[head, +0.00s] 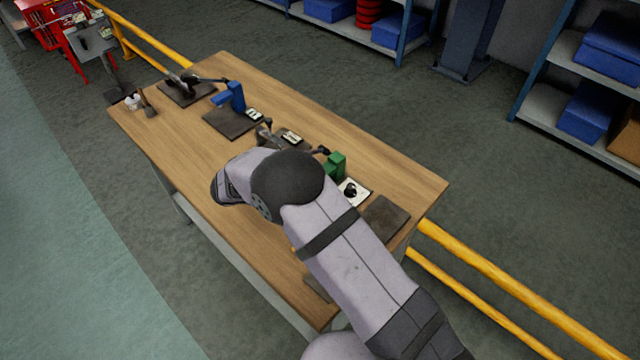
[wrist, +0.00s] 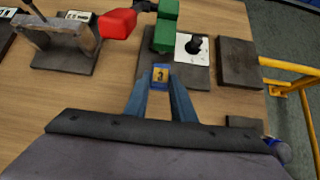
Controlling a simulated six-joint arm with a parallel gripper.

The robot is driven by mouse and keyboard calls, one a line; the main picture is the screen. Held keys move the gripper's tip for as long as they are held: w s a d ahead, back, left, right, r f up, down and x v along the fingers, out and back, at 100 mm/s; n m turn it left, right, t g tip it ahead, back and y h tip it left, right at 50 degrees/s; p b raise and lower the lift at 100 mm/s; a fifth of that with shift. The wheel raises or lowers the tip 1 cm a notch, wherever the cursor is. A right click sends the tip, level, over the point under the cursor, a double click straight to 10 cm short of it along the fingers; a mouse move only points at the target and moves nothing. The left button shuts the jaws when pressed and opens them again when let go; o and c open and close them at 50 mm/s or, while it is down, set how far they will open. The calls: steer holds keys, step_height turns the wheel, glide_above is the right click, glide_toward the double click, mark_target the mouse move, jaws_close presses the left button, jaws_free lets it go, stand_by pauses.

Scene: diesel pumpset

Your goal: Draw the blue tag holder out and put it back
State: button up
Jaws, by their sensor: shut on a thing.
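The blue tag holder (wrist: 160,67), with a yellow tag marked 3 on its face, shows in the middle of the wrist view. My gripper (wrist: 159,87) has its two blue fingers shut on it, one on each side. Whether the holder touches anything beneath it cannot be told. It lies just in front of the dark plate that carries the green block (wrist: 165,34). In the head view my arm hides the gripper and the holder.
A white plate with a black knob (wrist: 194,46) and a bare dark plate (wrist: 239,64) lie to the right. A red handle (wrist: 117,23) is at upper left. The head view shows a blue block (head: 233,97) farther along the wooden table (head: 190,148) and a yellow rail (head: 480,265).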

mark_target(279, 242)
steer(key=shift+r, duration=0.25)
steer(key=s+a, duration=0.1)
steer(key=a, duration=0.1)
steer(key=s+a+n+y, duration=0.1)
steer(key=s+a, duration=0.1)
steer(key=a, duration=0.1)
steer(key=s+a+n+t, duration=0.1)
steer(key=s+a, duration=0.1)
steer(key=shift+a, duration=0.25)
steer(key=s, duration=0.3)
steer(key=shift+s+a+f, duration=0.15)
steer(key=shift+f, duration=0.25)
steer(key=shift+s+d+f+m+g, duration=0.15)
steer(key=shift+s+d+f+m, duration=0.1)
steer(key=shift+s+d, duration=0.25)
steer(key=shift+s+d+f+m+g, duration=0.15)
steer(key=shift+s+d+m, duration=0.15)
steer(key=shift+d, duration=0.25)
steer(key=shift+s+d+m+h, duration=0.15)
steer(key=shift+d+m+h, duration=0.1)
steer(key=shift+m+h, duration=0.25)
steer(key=shift+f, duration=0.15)
steer(key=shift+f+b, duration=1.5)
steer(key=shift+f, duration=0.6)
